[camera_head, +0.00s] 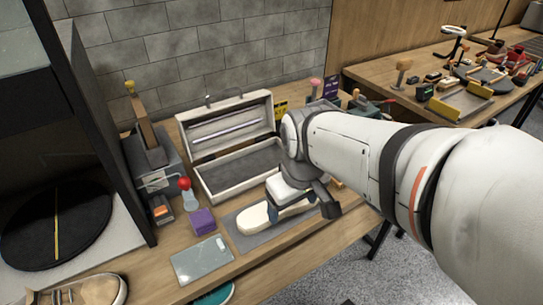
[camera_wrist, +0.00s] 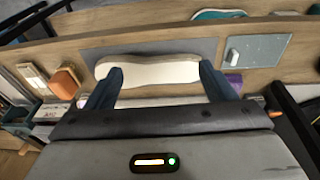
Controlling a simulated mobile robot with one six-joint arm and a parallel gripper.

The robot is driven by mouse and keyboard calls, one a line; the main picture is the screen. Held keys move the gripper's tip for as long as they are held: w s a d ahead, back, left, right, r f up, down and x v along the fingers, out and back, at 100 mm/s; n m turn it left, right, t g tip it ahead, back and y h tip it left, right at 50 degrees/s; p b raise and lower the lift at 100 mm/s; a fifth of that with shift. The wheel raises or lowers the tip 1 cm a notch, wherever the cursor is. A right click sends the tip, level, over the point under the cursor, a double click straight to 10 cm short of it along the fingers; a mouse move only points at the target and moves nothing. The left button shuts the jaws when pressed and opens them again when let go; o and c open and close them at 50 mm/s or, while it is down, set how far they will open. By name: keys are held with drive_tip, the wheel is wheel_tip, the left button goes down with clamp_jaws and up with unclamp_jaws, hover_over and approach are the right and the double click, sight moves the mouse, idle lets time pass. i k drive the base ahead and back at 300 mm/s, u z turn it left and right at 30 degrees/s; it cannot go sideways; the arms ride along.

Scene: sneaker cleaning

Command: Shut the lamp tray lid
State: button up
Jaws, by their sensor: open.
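The lamp tray (camera_head: 204,186) is a long pale box with a dark inside, on the bench against the block wall. Its lid (camera_head: 268,104) stands open, tilted up at the back, with a tube lamp (camera_head: 224,130) across its inner side and a handle on top. My gripper (camera_head: 292,209) is in front of the tray's right end, pointing down over a white shoe sole. In the wrist view my gripper (camera_wrist: 160,69) shows its two dark blue fingers wide apart, with the sole (camera_wrist: 150,72) beyond them. My arm hides the tray's right end.
The sole lies on a grey mat (camera_head: 243,242). A purple block (camera_head: 202,222), a red-topped bottle (camera_head: 187,190) and a glass plate (camera_head: 202,260) are to the left. A brown shoe (camera_head: 92,290) is at the front left. A second bench (camera_head: 400,96) with tools stands at the right.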

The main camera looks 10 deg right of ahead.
sight(208, 130)
drive_tip(key=k, duration=1.3)
drive_tip(key=z, duration=0.45)
drive_tip(key=i, duration=1.75)
drive_tip(key=u, duration=0.5)
